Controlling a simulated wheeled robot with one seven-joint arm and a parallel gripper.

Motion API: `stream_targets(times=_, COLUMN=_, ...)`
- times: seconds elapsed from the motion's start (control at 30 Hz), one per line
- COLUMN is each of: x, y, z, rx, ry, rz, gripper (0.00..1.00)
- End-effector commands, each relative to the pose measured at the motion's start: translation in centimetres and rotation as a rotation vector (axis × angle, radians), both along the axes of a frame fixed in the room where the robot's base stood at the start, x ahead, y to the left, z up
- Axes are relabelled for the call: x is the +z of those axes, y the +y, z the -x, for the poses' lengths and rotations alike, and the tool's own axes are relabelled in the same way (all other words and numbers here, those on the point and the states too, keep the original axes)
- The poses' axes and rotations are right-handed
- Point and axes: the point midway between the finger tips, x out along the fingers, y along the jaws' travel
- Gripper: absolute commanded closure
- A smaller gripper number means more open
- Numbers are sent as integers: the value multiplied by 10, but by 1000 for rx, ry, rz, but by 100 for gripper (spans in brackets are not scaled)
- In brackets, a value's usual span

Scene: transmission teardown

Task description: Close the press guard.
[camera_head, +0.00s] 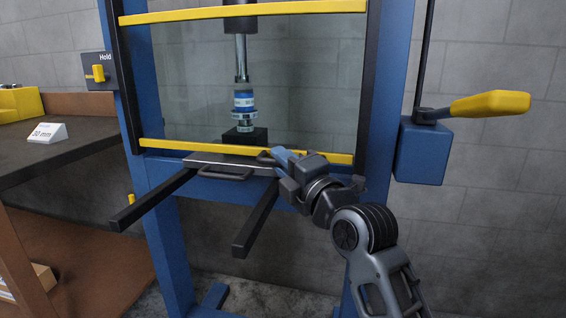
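The press guard (300,95) is a clear pane in a dark frame with a yellow bar at its top and another, the lower bar (205,147), at its bottom. It hangs in front of the press opening, and its lower bar is just above the plate (207,161) at the front of the blue press (152,100). My gripper (272,158) is at the right part of the lower bar, by a small dark handle there. The fingertips overlap that handle in the picture; I cannot tell whether they grip it.
Behind the pane, a stack of blue and metal parts (242,100) stands under the ram. Two dark rails (155,200) stick out below the plate, which has a handle (225,174). A yellow-handled lever (490,104) is at right; a dark bench (60,155) is at left.

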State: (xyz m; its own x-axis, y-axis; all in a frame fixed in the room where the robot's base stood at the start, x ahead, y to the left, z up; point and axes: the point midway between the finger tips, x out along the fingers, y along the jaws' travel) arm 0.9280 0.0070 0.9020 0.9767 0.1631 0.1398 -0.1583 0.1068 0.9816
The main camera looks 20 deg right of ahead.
Motion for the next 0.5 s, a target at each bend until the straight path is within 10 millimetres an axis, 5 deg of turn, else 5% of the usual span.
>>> stream_targets(times=0.2, x=-11, y=1, z=0, rx=2, ry=22, rz=0, gripper=61)
stream_targets(times=0.5, x=-9, y=0, z=-1, rx=2, ry=23, rz=0, gripper=61)
